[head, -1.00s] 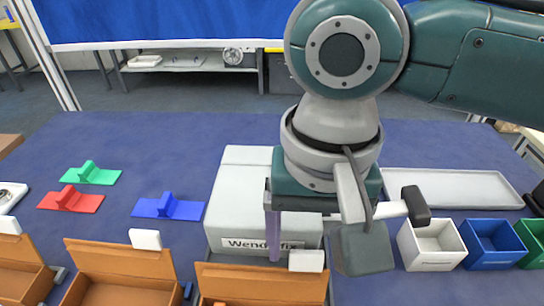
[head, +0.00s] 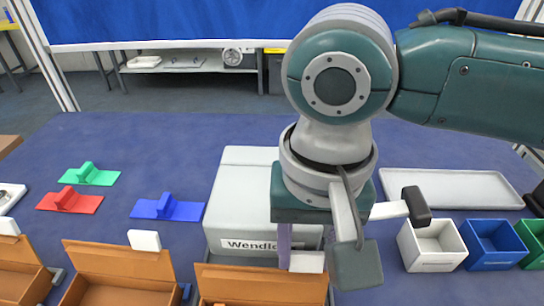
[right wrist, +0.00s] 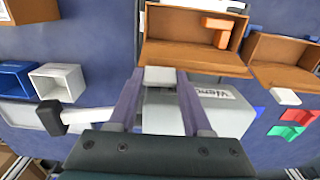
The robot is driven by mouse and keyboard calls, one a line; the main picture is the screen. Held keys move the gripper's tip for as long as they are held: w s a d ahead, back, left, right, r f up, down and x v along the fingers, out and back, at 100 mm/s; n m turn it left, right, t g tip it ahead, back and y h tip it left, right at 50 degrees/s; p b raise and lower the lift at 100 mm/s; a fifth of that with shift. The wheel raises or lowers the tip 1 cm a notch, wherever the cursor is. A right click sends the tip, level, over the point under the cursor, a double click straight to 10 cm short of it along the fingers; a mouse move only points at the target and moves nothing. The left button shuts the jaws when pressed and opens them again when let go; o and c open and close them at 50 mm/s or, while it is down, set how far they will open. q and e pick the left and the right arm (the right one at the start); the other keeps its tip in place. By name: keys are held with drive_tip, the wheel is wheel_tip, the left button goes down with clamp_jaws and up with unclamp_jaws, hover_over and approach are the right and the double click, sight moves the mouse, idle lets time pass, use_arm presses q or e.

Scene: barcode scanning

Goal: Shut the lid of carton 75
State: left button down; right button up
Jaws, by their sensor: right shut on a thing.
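An open brown carton (head: 262,283) stands at the bottom middle of the head view, its lid raised at the back with a white tab (head: 307,262) on its top edge. I cannot read a number on it. My right gripper (right wrist: 159,78) is shut on the white tab, which sits between the purple fingers in the right wrist view. The carton's lid (right wrist: 195,57) also shows there, with an orange item (right wrist: 218,30) inside the carton. In the head view the wrist hides part of the fingers. My left gripper is in neither view.
Two more open cartons with white tabs, one in the middle (head: 120,262) and one at far left (head: 20,262), stand alongside. A grey box with a name label (head: 232,215) stands behind. White (head: 432,245), blue (head: 490,243) and green bins are at right.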

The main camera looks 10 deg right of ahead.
clamp_jaws()
idle(0.7)
